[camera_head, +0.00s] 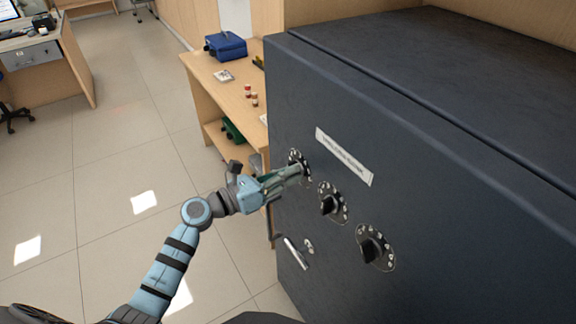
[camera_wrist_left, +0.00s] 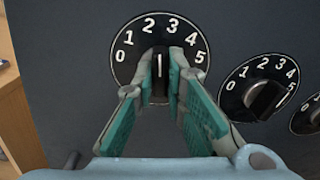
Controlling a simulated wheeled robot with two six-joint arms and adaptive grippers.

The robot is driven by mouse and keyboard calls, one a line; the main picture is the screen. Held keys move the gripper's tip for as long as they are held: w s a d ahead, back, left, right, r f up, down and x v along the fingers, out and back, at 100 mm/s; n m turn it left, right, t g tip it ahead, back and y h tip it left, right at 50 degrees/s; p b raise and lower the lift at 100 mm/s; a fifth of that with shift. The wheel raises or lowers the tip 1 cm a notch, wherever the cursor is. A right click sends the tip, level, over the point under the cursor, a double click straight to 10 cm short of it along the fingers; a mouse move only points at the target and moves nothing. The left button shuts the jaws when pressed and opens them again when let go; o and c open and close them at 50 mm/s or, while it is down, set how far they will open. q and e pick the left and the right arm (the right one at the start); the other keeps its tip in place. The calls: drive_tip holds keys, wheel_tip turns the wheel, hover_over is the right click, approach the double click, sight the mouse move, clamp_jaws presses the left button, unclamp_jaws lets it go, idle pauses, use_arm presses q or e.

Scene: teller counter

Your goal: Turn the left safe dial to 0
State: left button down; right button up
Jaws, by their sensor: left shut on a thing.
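The left safe dial (camera_head: 297,158) is the leftmost of three black dials on the dark safe door. In the left wrist view the left dial (camera_wrist_left: 125,65) shows white numbers 0 to 5, with 0 at the lower left. Its black knob (camera_wrist_left: 159,88) carries a white line pointing up, roughly between 2 and 3. My left gripper (camera_head: 298,171) is shut on this knob, one finger on each side, and hides part of the dial. In the left wrist view the gripper (camera_wrist_left: 160,75) shows both fingertips at the knob. My right gripper is out of view.
The middle dial (camera_head: 332,203) and right dial (camera_head: 375,248) sit close by, to the lower right. A metal handle (camera_head: 295,252) sticks out below. A label (camera_head: 344,157) is above the dials. A wooden desk (camera_head: 215,75) stands beside the safe. Open floor (camera_head: 115,165) lies left.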

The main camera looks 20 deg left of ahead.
use_arm(q)
drive_tip(key=shift+f+n+p, duration=0.1)
drive_tip(key=shift+n+p, duration=4.65)
drive_tip(key=shift+n, duration=2.75)
drive_tip(key=c, duration=1.6)
unclamp_jaws()
drive_tip(key=shift+c, duration=0.2)
